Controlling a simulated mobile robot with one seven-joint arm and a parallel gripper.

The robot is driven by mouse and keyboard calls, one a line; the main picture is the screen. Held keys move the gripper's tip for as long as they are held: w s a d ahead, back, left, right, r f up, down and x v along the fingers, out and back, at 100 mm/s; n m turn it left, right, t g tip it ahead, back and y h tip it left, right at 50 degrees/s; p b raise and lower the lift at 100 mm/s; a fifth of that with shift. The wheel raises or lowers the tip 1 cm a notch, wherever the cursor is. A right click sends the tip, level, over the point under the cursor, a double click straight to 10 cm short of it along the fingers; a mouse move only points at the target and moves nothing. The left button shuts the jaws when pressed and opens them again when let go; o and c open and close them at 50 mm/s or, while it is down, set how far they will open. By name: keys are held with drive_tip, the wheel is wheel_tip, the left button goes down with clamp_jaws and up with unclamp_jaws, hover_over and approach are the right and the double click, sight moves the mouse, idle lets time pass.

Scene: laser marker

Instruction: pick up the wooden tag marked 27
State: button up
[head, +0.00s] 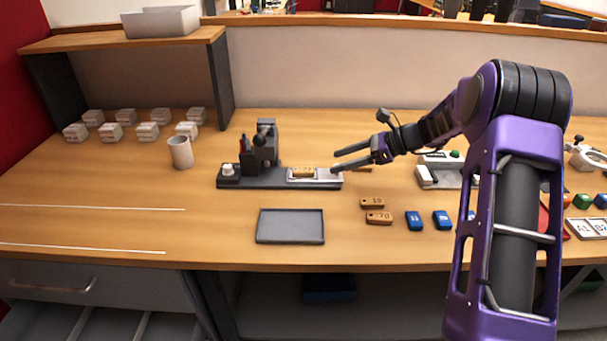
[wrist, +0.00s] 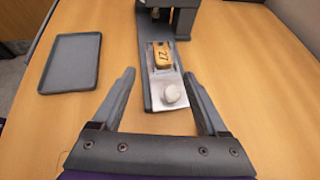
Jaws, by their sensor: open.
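In the head view the tag (head: 303,172) sits on the marker's bed (head: 260,184), in front of the marker's column. My gripper (head: 343,160) is open and empty, at the right end of the marker. In the wrist view my gripper's fingers (wrist: 165,88) stand on either side of the marker's near end. The tag is beyond the fingertips. A round pale knob (wrist: 172,94) stands on the plate, nearer than the tag.
A grey tray (head: 290,227) lies in front of the marker. Two other wooden tags (head: 378,218) and blue tags (head: 414,221) lie to the right of the tray. A white mug (head: 180,152) and several small stacks (head: 111,132) stand at the left. The table's left front is clear.

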sight(306, 170)
drive_tip(key=x, duration=0.4)
drive_tip(key=b+x, duration=0.1)
drive_tip(key=x, duration=0.4)
drive_tip(key=shift+w, duration=0.25)
drive_tip(key=shift+r, duration=0.1)
drive_tip(key=shift+c, duration=0.4)
drive_tip(key=shift+d, duration=0.1)
clamp_jaws()
